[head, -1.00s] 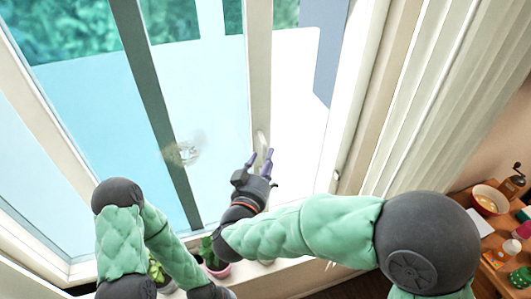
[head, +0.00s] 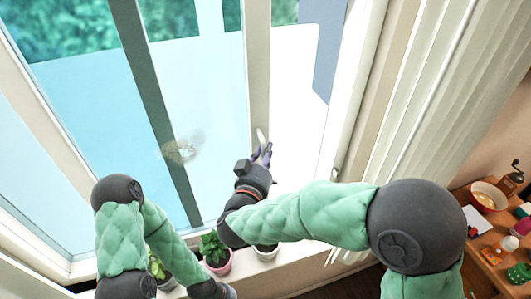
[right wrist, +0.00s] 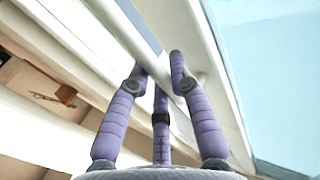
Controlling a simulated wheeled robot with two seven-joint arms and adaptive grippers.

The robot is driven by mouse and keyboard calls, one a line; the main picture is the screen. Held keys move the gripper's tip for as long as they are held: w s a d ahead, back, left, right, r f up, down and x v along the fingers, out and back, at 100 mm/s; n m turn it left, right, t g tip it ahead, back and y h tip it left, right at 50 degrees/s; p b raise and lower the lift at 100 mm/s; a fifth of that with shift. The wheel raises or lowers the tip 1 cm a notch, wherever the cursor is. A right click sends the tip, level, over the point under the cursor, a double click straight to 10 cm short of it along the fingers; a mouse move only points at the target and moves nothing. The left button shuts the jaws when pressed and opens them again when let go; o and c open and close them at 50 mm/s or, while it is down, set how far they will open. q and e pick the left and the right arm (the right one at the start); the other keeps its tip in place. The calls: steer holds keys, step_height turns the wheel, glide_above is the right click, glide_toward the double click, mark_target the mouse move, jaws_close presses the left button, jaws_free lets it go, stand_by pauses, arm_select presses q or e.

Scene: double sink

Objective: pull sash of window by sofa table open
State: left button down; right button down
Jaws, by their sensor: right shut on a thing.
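The window sash (head: 258,75) is a glazed panel with a pale upright stile. Its slim pale handle (head: 261,137) stands on that stile, and in the right wrist view the handle (right wrist: 143,24) runs as a long grey-white bar between the fingers. My right gripper (head: 264,154) is shut on the handle, with purple fingers on both sides of it; it also shows in the right wrist view (right wrist: 160,75). The fingers hide part of the handle. My left arm comes in at the left, and its gripper is outside the picture.
Potted plants (head: 216,256) stand on the sill below the sash. A pleated curtain (head: 425,100) hangs at the right. A wooden table (head: 485,245) at the far right holds a bowl (head: 487,197) and several small objects.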

steer(key=s+a, duration=0.3)
steer(key=a, duration=0.7)
steer(key=shift+s+d, duration=0.1)
steer(key=c, duration=1.1)
jaws_free()
step_height(320, 180, up, 10)
glide_above(223, 132)
steer(key=s+d, duration=0.1)
steer(key=s, duration=0.5)
steer(key=shift+w, duration=0.1)
steer(key=shift+d, duration=0.1)
